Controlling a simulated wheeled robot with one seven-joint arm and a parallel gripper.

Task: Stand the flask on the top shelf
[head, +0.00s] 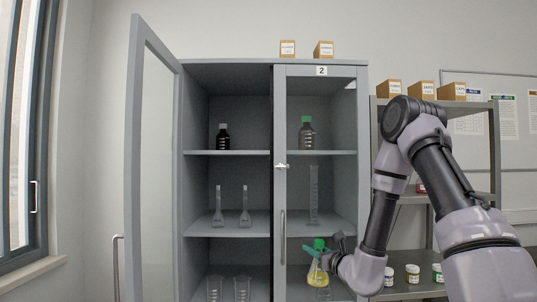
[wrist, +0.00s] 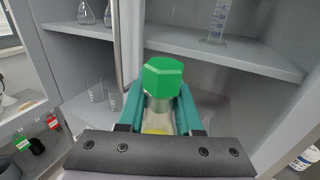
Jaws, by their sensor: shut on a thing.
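The flask (head: 318,276) has a green cap and yellow liquid. It is upright in my gripper (head: 318,252), low in front of the right half of the grey cabinet. In the wrist view its green cap (wrist: 163,77) stands up between the teal fingers of my gripper (wrist: 163,108), which are shut on its neck. The top shelf (head: 240,153) holds a dark bottle (head: 223,138) with a pale cap on the left and a brown bottle (head: 306,134) with a green cap on the right. Much of the top shelf is bare.
The cabinet's left door (head: 152,160) stands open; the right, glazed door (head: 283,223) looks closed. The middle shelf holds two narrow-necked flasks (head: 231,207) and a measuring cylinder (head: 314,195). Glass beakers (head: 228,290) stand below. Boxes (head: 288,48) sit on top.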

